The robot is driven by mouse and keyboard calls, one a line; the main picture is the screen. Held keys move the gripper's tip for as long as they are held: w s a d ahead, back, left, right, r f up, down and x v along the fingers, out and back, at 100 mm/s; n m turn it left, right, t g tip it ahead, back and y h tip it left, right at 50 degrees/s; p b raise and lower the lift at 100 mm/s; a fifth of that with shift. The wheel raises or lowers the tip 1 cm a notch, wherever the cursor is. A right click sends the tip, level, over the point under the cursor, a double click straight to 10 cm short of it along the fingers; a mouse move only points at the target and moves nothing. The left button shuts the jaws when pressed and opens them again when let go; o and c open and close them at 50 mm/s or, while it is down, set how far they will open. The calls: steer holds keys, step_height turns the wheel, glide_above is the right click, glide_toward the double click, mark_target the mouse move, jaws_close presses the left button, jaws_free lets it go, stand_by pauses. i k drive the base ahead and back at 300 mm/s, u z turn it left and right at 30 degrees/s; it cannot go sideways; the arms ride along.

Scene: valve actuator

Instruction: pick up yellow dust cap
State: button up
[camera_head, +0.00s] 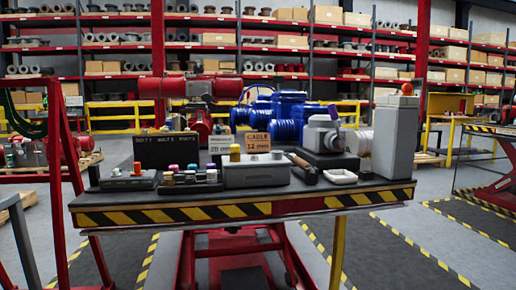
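A small yellow cap-like piece (235,153) stands upright at the back left of a grey box (256,172) on the workbench (300,205). I cannot tell for sure that it is the dust cap. Left of the box, a low row of small coloured pieces (190,178) sits in or on a dark holder. My gripper is not in view.
A tall grey post-like unit (396,135) rises at the right end. Shelving fills the background.

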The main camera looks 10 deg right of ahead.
mark_target(234, 149)
steer(key=k, duration=0.4)
steer(key=u, duration=1.5)
steer(key=i, duration=0.75)
steer(key=z, duration=0.95)
steer(key=i, duration=0.5)
steer(key=z, duration=0.55)
